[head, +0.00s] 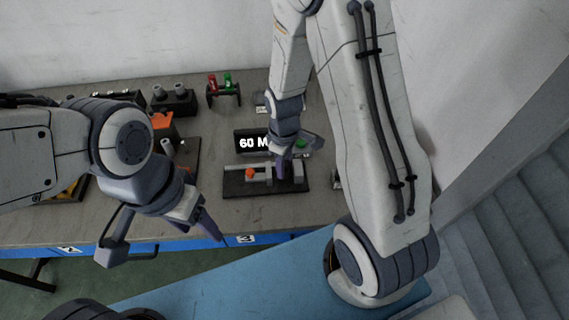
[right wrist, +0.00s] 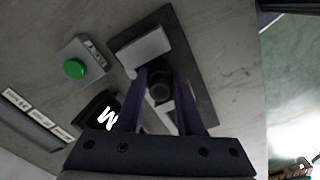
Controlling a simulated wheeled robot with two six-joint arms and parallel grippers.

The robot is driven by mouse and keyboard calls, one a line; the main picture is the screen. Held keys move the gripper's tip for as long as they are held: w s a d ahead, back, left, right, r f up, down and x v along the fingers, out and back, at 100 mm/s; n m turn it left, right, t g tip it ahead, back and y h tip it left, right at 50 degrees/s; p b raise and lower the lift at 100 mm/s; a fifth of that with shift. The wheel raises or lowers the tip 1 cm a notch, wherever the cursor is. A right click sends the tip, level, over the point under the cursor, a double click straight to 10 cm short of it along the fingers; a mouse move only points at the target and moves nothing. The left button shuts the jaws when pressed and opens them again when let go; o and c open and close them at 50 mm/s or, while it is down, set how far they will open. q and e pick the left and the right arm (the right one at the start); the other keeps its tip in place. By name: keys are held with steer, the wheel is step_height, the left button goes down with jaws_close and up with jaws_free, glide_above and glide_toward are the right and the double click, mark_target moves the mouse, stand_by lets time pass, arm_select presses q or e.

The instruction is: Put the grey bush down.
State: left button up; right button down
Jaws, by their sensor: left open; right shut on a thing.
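My right gripper (head: 283,170) points down over the right part of a dark plate fixture (head: 232,190) with pale blocks and an orange knob. In the right wrist view its two purple fingers (right wrist: 166,90) are shut on a dark, round piece (right wrist: 160,91), which I take to be the grey bush. The piece is over the fixture plate (right wrist: 195,75), near a pale block (right wrist: 145,47). Whether it touches the fixture I cannot tell. In the head view the fingers hide the piece. My left gripper (head: 210,230) is open and empty at the table's front edge.
A black display (head: 250,141) stands behind the fixture, with a green button (head: 301,143) to its right. A black block with grey cylinders (head: 173,101) and a red-and-green rack (head: 222,88) stand at the back. The tabletop (head: 215,150) left of the display is clear.

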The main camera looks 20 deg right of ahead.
steer(key=shift+f, duration=0.1)
steer(key=c, duration=0.8)
jaws_free()
steer(key=shift+f, duration=0.1)
step_height(320, 180, up, 12)
steer(key=shift+m+y, duration=0.4)
steer(key=shift+y, duration=0.1)
steer(key=s+a+r, duration=0.2)
steer(key=s+a, duration=0.2)
steer(key=s, duration=0.2)
steer(key=s+a+r, duration=0.2)
steer(key=s+a, duration=0.2)
steer(key=s, duration=0.2)
steer(key=s+a+r, duration=0.2)
steer(key=s+a, duration=0.2)
steer(key=s, duration=0.2)
steer(key=shift+a+r, duration=0.2)
steer(key=shift+r, duration=0.15)
